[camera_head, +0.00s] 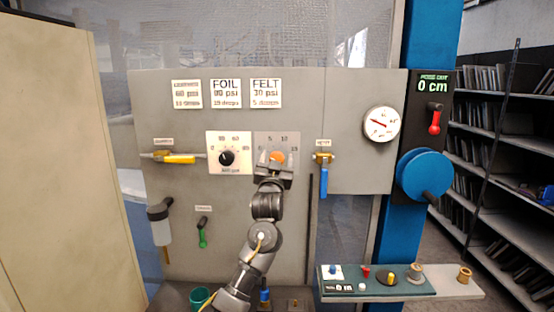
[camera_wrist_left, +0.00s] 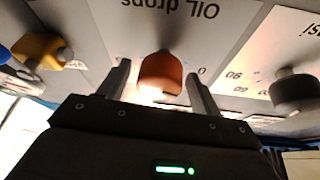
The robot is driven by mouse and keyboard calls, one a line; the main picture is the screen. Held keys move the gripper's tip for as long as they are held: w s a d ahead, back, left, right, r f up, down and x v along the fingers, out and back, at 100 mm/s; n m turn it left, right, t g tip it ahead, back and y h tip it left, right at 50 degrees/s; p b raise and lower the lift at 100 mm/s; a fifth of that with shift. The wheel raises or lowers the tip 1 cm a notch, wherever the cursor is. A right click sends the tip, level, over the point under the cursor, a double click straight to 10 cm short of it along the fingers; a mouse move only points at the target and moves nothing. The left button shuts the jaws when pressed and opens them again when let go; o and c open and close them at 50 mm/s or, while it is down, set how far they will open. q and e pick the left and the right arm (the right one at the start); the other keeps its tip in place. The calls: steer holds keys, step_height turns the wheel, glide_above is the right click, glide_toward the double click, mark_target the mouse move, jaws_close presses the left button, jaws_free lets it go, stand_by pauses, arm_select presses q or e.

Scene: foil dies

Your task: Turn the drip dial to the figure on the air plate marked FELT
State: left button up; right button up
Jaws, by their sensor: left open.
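The drip dial is an orange knob (camera_head: 277,157) on a grey plate with figures 5, 10 and 15 along its top. In the wrist view the orange knob (camera_wrist_left: 160,75) sits below the words "OIL drops". My left gripper (camera_head: 275,160) is open, with one finger on each side of the knob; the wrist view shows the fingers (camera_wrist_left: 159,88) apart from it. The knob's pointer cannot be made out. The air plate marked FELT (camera_head: 265,94) reads 30 psi and 5 drops. My right gripper is not in view.
A black pressure dial (camera_head: 227,158) is just left of the drip dial. Yellow (camera_head: 180,159) and blue (camera_head: 323,180) valve handles flank the two dials. A FOIL plate (camera_head: 225,94) is beside FELT. A round gauge (camera_head: 381,125) and blue wheel (camera_head: 424,175) are at right.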

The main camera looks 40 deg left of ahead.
arm_select(q)
steer(key=c, duration=1)
steer(key=shift+m, duration=0.4)
steer(key=m+h+p, duration=0.1)
steer(key=m, duration=0.1)
steer(key=m+t+h+p, duration=0.1)
steer(key=m+h, duration=0.1)
steer(key=m, duration=0.1)
steer(key=shift+r+p, duration=0.1)
steer(key=shift+p, duration=0.2)
steer(key=m+h+p, duration=0.1)
steer(key=m, duration=0.1)
steer(key=m+h+p, duration=0.1)
steer(key=m, duration=0.2)
steer(key=shift+d+g, duration=0.1)
steer(key=shift+g, duration=0.2)
steer(key=shift+w+m, duration=0.1)
steer(key=shift+m, duration=0.3)
steer(key=shift+f, duration=0.2)
